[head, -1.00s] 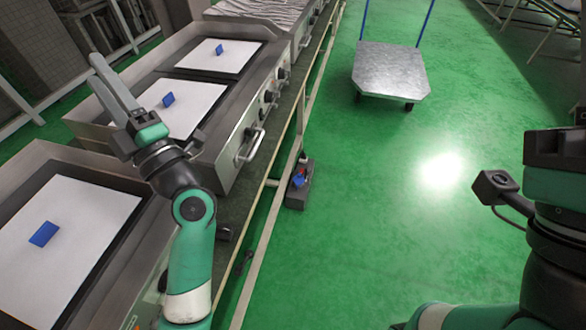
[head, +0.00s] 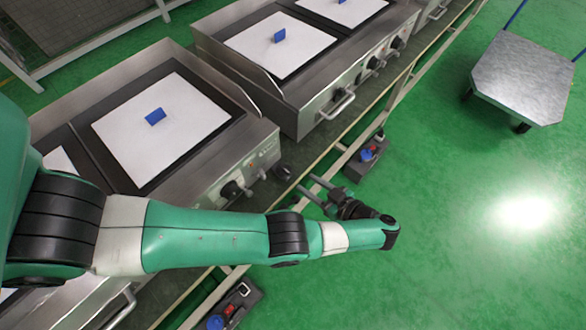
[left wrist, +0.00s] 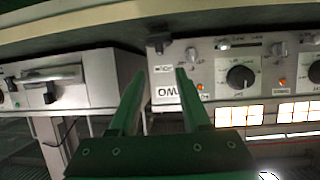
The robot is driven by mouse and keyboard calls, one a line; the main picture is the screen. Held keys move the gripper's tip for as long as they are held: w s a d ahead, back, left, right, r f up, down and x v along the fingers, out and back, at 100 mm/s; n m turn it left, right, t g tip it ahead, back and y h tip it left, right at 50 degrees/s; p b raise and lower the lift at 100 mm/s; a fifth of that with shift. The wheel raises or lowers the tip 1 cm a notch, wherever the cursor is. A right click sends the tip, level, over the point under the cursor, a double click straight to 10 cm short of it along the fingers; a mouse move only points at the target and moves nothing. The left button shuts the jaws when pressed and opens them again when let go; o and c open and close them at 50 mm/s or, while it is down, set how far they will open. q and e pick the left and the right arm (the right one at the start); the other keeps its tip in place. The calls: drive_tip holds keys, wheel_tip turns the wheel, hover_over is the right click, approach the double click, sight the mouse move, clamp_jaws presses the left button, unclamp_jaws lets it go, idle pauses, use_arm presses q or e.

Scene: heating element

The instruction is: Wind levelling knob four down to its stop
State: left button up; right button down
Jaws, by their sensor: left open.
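No knob in view carries a legible number, so I cannot tell which one is levelling knob four. Black knobs sit on the nearer griddle's front panel (head: 231,189). My left gripper (head: 308,185) is open and empty in front of that panel, its fingers pointing toward it. In the left wrist view its green fingers (left wrist: 161,78) stand apart, with a panel and black knob (left wrist: 240,77) beyond. My right gripper is not in view.
Griddles with white sheets (head: 185,140) and blue blocks (head: 155,116) line the bench. A pale rail (head: 405,85) runs along its front. A metal-topped trolley (head: 525,80) stands at the far right. The green floor (head: 450,250) between is clear.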

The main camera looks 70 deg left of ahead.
sight(284, 168)
use_arm(q)
drive_tip(key=x, duration=1)
drive_tip(key=shift+s+a+p, duration=0.15)
drive_tip(key=shift+a+p, duration=0.05)
drive_tip(key=shift+p, duration=0.1)
clamp_jaws()
